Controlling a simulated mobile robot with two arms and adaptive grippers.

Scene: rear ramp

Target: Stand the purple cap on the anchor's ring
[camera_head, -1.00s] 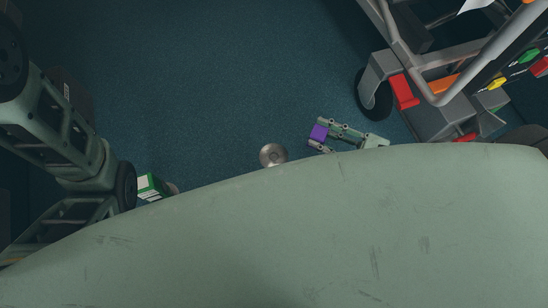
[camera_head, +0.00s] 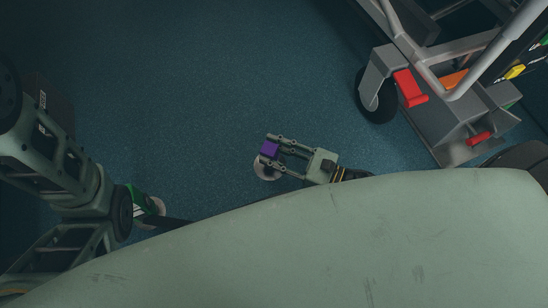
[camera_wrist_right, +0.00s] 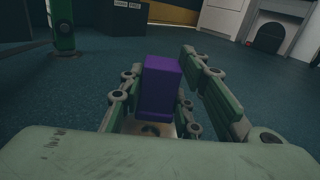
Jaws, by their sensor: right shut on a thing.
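The purple cap (camera_head: 269,149) is a small block held between the fingertips of my right gripper (camera_head: 272,147), which reaches in from the right in the head view. In the right wrist view the purple cap (camera_wrist_right: 160,88) stands upright between the fingers. The anchor (camera_head: 263,171) shows as a round metal disc on the floor, partly covered by the cap and gripper. In the right wrist view a pale surface (camera_wrist_right: 150,128) lies just under the cap. The ring is hidden, and I cannot tell whether the cap touches it. My left arm shows at the left, but its gripper does not.
A grey wheeled cart (camera_head: 450,115) with red pedals stands at the upper right. A green post (camera_head: 140,200) on a round base stands beside my left arm. A dark labelled box (camera_wrist_right: 128,8) is at the back. The blue floor (camera_head: 220,70) ahead is clear.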

